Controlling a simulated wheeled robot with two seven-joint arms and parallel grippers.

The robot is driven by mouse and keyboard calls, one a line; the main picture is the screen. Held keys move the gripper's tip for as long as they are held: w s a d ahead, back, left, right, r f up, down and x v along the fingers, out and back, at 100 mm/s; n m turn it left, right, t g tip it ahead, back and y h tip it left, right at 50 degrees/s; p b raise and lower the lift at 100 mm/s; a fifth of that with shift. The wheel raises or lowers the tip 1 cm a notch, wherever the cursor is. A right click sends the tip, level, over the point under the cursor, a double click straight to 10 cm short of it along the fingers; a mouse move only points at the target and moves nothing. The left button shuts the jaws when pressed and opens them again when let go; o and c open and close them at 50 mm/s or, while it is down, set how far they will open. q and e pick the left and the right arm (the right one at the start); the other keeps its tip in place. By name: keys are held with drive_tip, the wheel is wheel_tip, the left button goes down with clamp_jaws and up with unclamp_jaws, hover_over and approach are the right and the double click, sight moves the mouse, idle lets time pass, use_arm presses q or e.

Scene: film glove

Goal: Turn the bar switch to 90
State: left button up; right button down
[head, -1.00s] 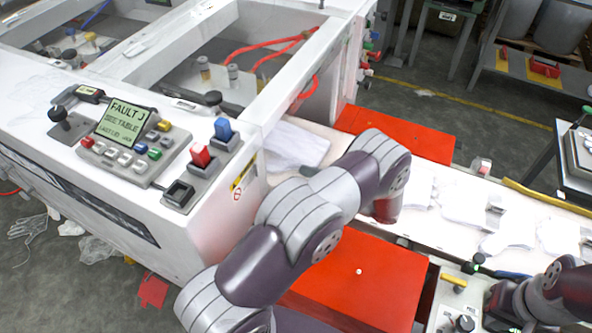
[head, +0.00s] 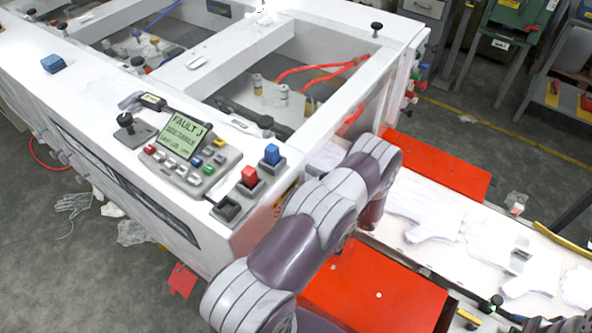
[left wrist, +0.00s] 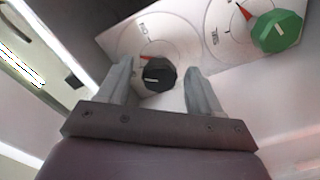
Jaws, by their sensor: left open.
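In the left wrist view a black knob (left wrist: 159,75) with a pale line on its face sits on a white dial plate with a red mark beside it. A green faceted knob (left wrist: 277,32) with a red pointer is on a second dial at the upper right. I cannot tell for certain which is the bar switch. My left gripper (left wrist: 161,84) is open, one finger on each side of the black knob; contact is not clear. In the head view my left arm hides this gripper and both knobs. My right gripper is not in view.
The white machine (head: 205,75) carries a control panel with a green screen (head: 182,135) reading a fault, and red (head: 249,177) and blue (head: 272,155) switches. Red plates (head: 375,290) and a conveyor with white gloves (head: 425,212) lie right of my left arm.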

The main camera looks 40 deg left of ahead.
use_arm(q)
drive_tip(key=shift+s+a, duration=0.1)
drive_tip(key=shift+a, duration=0.65)
drive_tip(key=shift+c, duration=0.3)
drive_tip(key=c, duration=1)
